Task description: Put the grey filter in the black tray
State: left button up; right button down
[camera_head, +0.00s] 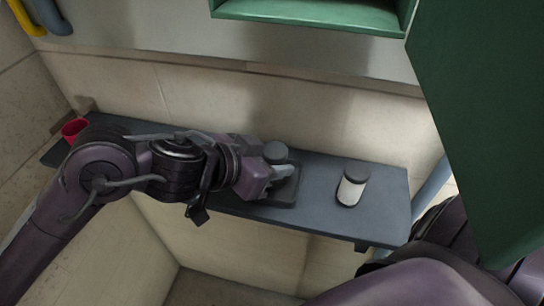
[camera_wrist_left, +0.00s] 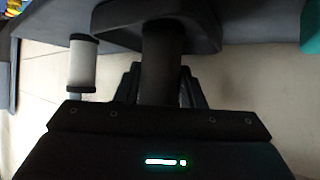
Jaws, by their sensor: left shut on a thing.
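The grey filter is a dark grey cylinder (camera_head: 276,152) at the middle of the shelf, and it also shows in the left wrist view (camera_wrist_left: 162,62). My left gripper (camera_head: 278,172) is shut on it, with one finger on each side in the left wrist view (camera_wrist_left: 162,88). The black tray (camera_head: 286,196) is a shallow dark tray on the shelf, right by the gripper, and it shows at the top of the wrist view (camera_wrist_left: 207,38). The filter overlaps the tray in both views; I cannot tell whether it touches the tray floor. My right gripper is out of view.
A red cup (camera_head: 74,129) is at the shelf's left end. A wall is close behind, and a green panel (camera_head: 485,110) hangs at right.

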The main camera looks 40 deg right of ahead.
pick_arm(q)
jog(key=shift+a, duration=0.1)
jog(key=shift+s+f, duration=0.1)
jog(key=shift+f, duration=0.05)
jog(key=o, duration=1)
jog(key=shift+r, duration=0.25)
jog(key=shift+a+r, duration=0.1)
jog(key=shift+a, duration=0.15)
jog(key=b+v, duration=0.2)
jog(key=v, duration=0.9)
jog(key=shift+b, duration=0.4)
pick_arm(e)
jog(key=f, duration=0.2)
jog(key=shift+s+f, duration=0.35)
pick_arm(q)
jog(key=shift+a+r, duration=0.15)
